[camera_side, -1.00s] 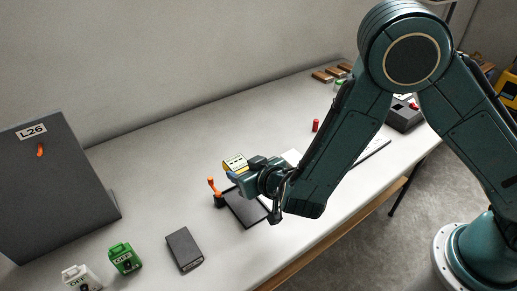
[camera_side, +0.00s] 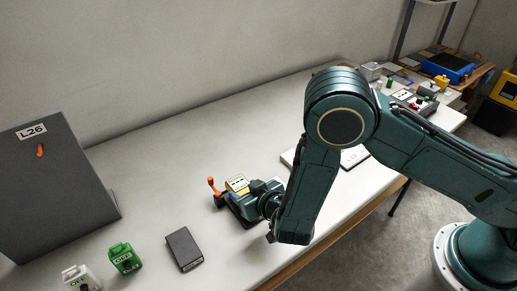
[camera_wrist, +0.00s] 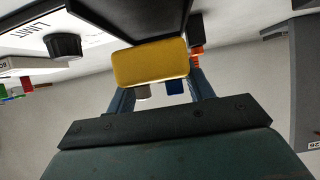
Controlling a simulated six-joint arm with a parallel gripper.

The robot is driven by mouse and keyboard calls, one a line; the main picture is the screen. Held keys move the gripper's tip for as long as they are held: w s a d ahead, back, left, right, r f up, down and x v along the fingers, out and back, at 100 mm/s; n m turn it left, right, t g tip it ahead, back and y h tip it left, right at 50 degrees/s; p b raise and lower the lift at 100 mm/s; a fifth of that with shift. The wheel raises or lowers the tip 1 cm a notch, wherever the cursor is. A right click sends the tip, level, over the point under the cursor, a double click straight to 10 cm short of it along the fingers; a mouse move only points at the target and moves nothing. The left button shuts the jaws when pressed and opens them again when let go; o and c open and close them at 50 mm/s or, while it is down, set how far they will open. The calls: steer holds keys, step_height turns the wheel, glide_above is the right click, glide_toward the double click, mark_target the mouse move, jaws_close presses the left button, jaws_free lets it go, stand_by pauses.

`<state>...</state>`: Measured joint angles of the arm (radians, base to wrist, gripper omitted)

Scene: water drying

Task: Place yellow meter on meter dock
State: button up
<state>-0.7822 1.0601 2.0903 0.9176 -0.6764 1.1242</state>
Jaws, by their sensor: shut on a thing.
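The yellow meter (camera_side: 237,184) is held in my gripper (camera_side: 247,192). Its display face shows in the side view, and its yellow body (camera_wrist: 150,62) sits between both fingers in the wrist view. My gripper (camera_wrist: 160,92) is shut on it. The meter is low over the flat black dock (camera_side: 233,213), which has an orange lever (camera_side: 212,187) at its left. My gripper hides most of the dock in the side view. A dark plate (camera_wrist: 130,12), seemingly the dock, is close to the meter in the wrist view. I cannot tell whether they touch.
A dark box (camera_side: 184,249) lies in front-left of the dock. Green (camera_side: 124,257) and white (camera_side: 82,278) blocks stand farther left, near a dark panel (camera_side: 50,190) marked L26. A white board (camera_side: 354,157) lies behind my arm. The table's middle back is clear.

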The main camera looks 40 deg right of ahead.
steer(key=shift+f, duration=1.55)
steer(key=shift+f, duration=0.1)
steer(key=o, duration=1.2)
steer(key=shift+s, duration=0.1)
steer(key=v, duration=1.2)
